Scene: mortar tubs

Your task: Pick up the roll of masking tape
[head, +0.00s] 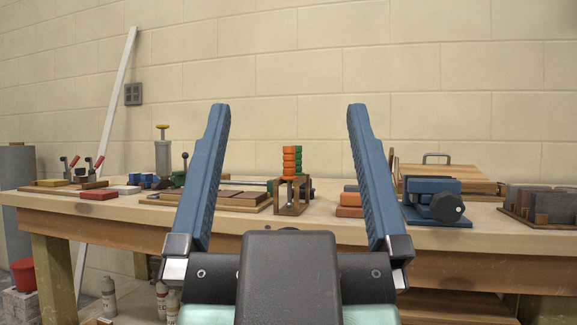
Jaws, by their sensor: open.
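My gripper (288,107) fills the lower middle of the head view, its two blue fingers wide apart and pointing forward over the workbench (120,207). Nothing is held between them. I cannot make out a roll of masking tape in this view. Between the fingers, farther back on the bench, a stack of orange and green pieces (292,162) stands on a small wooden stand (292,195). My fingers and gripper body hide parts of the bench.
A blue vise (434,200) and a wooden case (452,178) are right of the gripper, with grey blocks (545,205) at far right. Red-handled clamps (70,168) and a yellow-topped pump (162,155) stand left. A white pole (107,145) leans on the wall; bottles (108,297) stand below.

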